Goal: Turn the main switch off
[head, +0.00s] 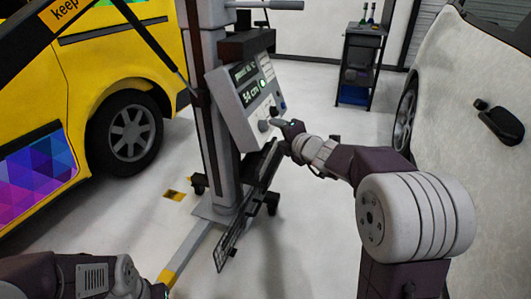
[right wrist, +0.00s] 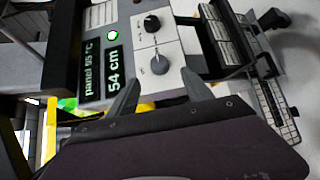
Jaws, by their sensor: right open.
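The grey control panel (head: 236,108) is tilted on an upright stand and has a lit display reading 54 cm. In the right wrist view, its face (right wrist: 133,45) carries an upper knob (right wrist: 152,22) and a lower knob (right wrist: 159,64). I cannot tell from the markings which is the main switch. My right gripper (head: 272,124) is at the panel's lower right. In the right wrist view, its two fingers (right wrist: 161,93) are apart, with the lower knob just beyond the gap between them. My left arm shows at the lower left; its fingertips are not visible.
The stand's column (head: 214,150) rises from a wheeled base, with a dark rack (head: 240,225) low in front. A yellow van (head: 75,95) stands left, a white car door (head: 465,80) right. A dark shelf cart (head: 358,65) stands behind.

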